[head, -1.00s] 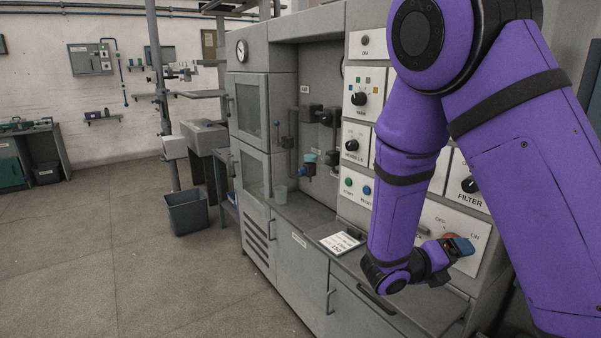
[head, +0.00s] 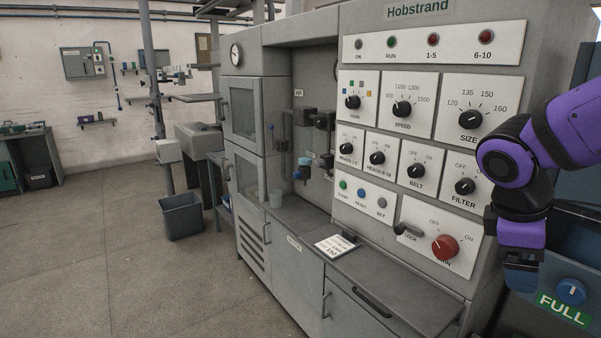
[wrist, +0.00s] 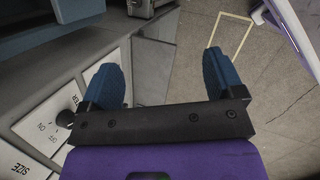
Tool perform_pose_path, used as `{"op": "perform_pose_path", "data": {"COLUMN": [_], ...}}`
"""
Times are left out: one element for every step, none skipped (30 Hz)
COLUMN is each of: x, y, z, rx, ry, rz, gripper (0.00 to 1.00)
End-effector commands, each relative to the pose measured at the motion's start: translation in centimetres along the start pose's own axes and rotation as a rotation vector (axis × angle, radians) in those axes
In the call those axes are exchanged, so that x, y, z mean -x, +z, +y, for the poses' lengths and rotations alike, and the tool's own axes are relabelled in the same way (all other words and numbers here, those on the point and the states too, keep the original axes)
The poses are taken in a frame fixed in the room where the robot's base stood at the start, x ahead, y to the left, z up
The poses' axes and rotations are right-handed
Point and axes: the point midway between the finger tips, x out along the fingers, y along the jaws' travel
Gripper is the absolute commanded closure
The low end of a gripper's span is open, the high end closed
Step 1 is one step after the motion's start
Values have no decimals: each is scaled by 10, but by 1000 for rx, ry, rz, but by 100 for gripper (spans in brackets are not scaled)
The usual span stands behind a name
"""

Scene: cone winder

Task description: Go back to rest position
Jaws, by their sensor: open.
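My purple arm is folded at the right edge of the head view, with my gripper (head: 522,284) hanging low in front of the right side of the control panel. In the wrist view my gripper (wrist: 164,78) shows two blue ribbed fingers spread wide apart, with nothing between them. The grey machine's control panel (head: 483,90) is upright to the left of my gripper. Its red main knob (head: 445,248) is in plain view, and my gripper is apart from it. My arm hides part of the panel's right edge.
A grey counter (head: 398,285) runs below the panel, with a white card (head: 337,245) on it. A dark bin with a green FULL label (head: 564,310) stands at the lower right, close to my gripper. A grey bin (head: 184,217) stands on open floor (head: 120,270) at the left.

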Motion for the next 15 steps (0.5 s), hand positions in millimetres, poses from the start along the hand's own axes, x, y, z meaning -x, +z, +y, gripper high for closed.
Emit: {"op": "perform_pose_path", "data": {"x": [9, 14, 20, 25, 30, 37, 42, 47, 54, 59, 63, 69, 73, 76, 80], "y": [5, 8, 10, 12, 14, 16, 18, 19, 21, 22, 24, 25, 26, 27, 28], "z": [-5, -8, -12, -15, -18, -22, -25, -28, -32, -35, -38, -41, -44, -46, -48], "rx": [-91, -148, -222, -277, -331, -404, -458, -509, -576, -622, -667, -721, -757, -788, -826], "ry": [-6, -14, -25, -32, -41, -54, -64, -74, -88, -99, -110, -123, -133, -142, -153], "rz": [55, 87, 131, 164, 196, 239, 272, 304, 345, 373, 401, 436, 459, 480, 503], "gripper": [13, 13, 13, 13, 13, 13, 13, 13, 13, 13, 13, 13, 13, 13, 13]}}
